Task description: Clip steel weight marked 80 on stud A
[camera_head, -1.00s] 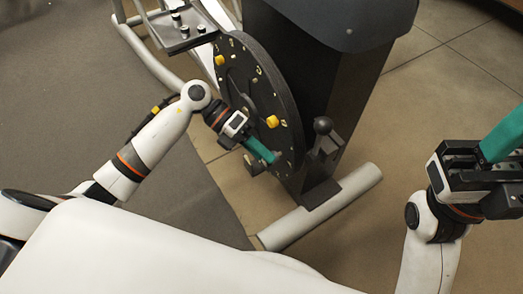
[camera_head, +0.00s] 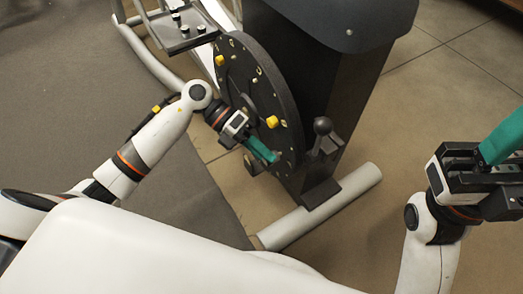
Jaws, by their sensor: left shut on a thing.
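My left gripper (camera_head: 262,151), with teal fingers, is at the lower front face of the large black disc (camera_head: 240,75). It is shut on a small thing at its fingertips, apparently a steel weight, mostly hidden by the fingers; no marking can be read. The disc carries yellow knobs (camera_head: 272,122) and small pale marks too small to read, so I cannot tell which stud is A. My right gripper (camera_head: 490,150) is at the right edge, away from the disc. Its teal fingers run out of the picture, and its opening is not clear.
A dark tray (camera_head: 200,36) with several small metal weights stands at the top left. A black housing (camera_head: 335,90) is behind the disc, with a round-topped lever (camera_head: 323,126) right of my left gripper. A pale foot tube (camera_head: 345,198) lies below. Floor at right is open.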

